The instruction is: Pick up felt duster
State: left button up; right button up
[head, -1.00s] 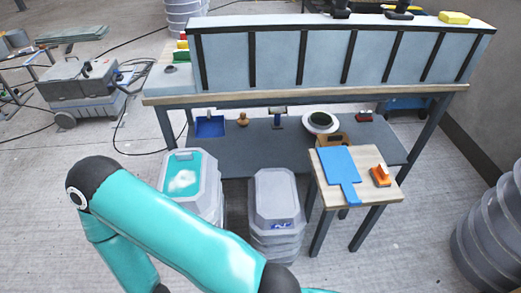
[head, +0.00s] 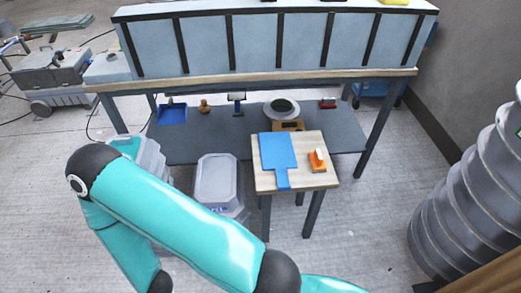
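A small orange block with a raised handle and a darker base (head: 317,160) sits on the right part of the small wooden table (head: 318,179). It may be the felt duster, but it is too small to tell for certain. On the shelf under the bench, a small red-topped item (head: 328,102) stands at the right; its kind is unclear too. My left arm, teal with black joints, crosses the lower left and leaves the picture at the bottom. Both grippers are outside the view.
A blue board (head: 278,158) lies beside the orange block. Grey lidded tubs (head: 216,180) stand left of the small table. The long bench (head: 260,76) with its shelf (head: 195,145) is behind. Ribbed grey drums (head: 450,220) stand at the right. The floor between table and drums is clear.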

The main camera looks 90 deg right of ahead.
aim_at(317, 164)
jog(key=z, duration=0.05)
jog(key=k, duration=0.55)
jog(key=u, duration=1.5)
jog(key=i, duration=0.1)
jog(key=z, duration=3.4)
jog(key=i, duration=0.3)
jog(key=z, duration=0.35)
jog(key=i, duration=0.75)
jog(key=u, duration=0.2)
jog(key=k, duration=0.85)
jog(key=z, duration=0.2)
jog(key=i, duration=0.8)
